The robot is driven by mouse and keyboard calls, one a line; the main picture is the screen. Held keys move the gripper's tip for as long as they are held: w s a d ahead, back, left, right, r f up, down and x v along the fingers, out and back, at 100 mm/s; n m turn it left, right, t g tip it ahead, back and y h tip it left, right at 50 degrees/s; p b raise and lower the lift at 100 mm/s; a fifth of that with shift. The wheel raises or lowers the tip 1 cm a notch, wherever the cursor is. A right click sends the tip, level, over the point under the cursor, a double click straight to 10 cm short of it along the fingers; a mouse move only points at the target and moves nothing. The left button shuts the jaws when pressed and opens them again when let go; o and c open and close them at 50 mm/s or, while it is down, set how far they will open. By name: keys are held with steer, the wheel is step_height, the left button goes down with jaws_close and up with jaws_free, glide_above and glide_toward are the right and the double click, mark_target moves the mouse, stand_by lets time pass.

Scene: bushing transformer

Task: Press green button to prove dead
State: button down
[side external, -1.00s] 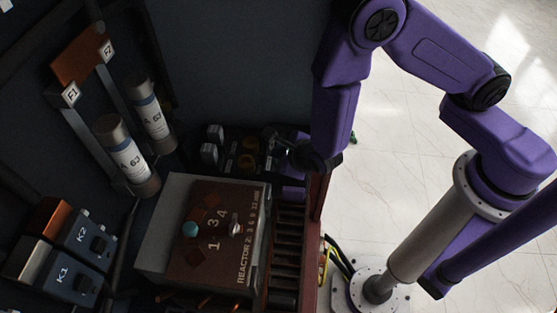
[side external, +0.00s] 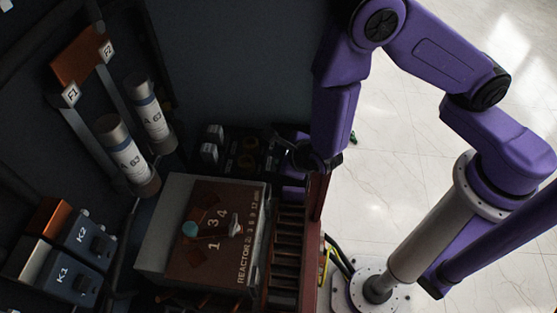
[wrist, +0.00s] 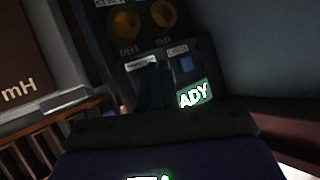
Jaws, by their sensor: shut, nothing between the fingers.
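My gripper (side external: 290,145) is at the dark control panel at the back, beside the red-brown cabinet edge. In the wrist view its dark fingers (wrist: 155,92) are shut and empty, low over a dark unit (wrist: 195,65). That unit carries a lit green sign (wrist: 194,96) whose visible letters read "ADY", and a small blue square (wrist: 186,65). I cannot make out a separate green button. The fingers and the purple gripper body hide part of the unit, and I cannot tell if they touch it.
The reactor box (side external: 153,230) stands left of the gripper, with a slatted rack (side external: 287,255) beside it. Two amber round parts (wrist: 163,13) sit on the panel above the fingers. Fuse tubes (side external: 124,150) and boxes K1 and K2 (side external: 75,240) are further left.

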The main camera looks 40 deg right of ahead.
steer(key=shift+f, duration=0.2)
steer(key=shift+f, duration=0.2)
steer(key=shift+f, duration=0.45)
stand_by(0.7)
steer(key=shift+r, duration=0.9)
steer(key=shift+r, duration=2.5)
